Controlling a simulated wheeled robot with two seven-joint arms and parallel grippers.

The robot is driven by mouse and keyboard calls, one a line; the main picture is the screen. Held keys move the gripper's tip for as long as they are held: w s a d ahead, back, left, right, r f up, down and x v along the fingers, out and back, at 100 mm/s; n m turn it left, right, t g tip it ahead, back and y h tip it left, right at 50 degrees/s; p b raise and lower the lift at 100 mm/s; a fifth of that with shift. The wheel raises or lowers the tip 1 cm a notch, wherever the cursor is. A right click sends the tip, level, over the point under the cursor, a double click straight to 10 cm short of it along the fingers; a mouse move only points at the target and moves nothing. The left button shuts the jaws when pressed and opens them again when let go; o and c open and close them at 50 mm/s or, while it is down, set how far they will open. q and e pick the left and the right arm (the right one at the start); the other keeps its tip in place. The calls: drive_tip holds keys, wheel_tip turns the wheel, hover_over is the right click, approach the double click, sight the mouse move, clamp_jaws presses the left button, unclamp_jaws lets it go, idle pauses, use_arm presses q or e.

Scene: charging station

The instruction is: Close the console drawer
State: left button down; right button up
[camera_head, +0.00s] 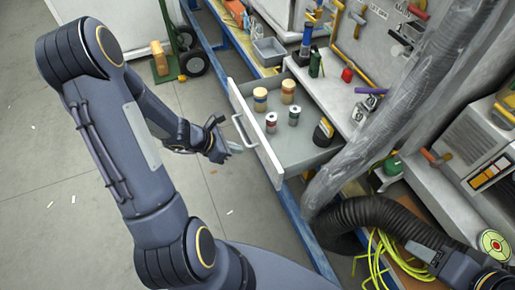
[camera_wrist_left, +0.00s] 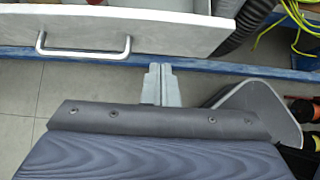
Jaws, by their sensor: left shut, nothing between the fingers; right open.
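The console drawer (camera_head: 256,140) is pulled out from under the worktop, and several small cans and jars stand inside. Its white front carries a bar handle (camera_head: 240,130). My left gripper (camera_head: 234,147) is shut and empty, just outside the drawer front by the handle. In the left wrist view the shut fingers (camera_wrist_left: 160,72) point toward the drawer front (camera_wrist_left: 180,38), right of the handle (camera_wrist_left: 85,52); no contact is clear. My right gripper (camera_head: 418,248) is at the lower right, open, away from the drawer, its fingertips small and hard to make out.
A grey duct (camera_head: 385,110) and a black corrugated hose (camera_head: 385,215) stand right of the drawer. Yellow cable (camera_head: 380,262) lies below them. A blue rail (camera_head: 302,222) runs under the drawer. A hand truck (camera_head: 180,50) stands at the back left. Floor left of the drawer is clear.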

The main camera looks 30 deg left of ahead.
sight(265, 149)
use_arm(q)
drive_tip(key=w+d+f, duration=0.2)
drive_tip(key=w, duration=0.1)
drive_tip(key=w+d+f, duration=0.1)
drive_tip(key=d, duration=0.1)
drive_tip(key=shift+w, duration=0.35)
drive_tip(key=shift+w+d, duration=0.3)
drive_tip(key=shift+w, duration=0.05)
use_arm(e)
drive_tip(key=shift+f, duration=0.5)
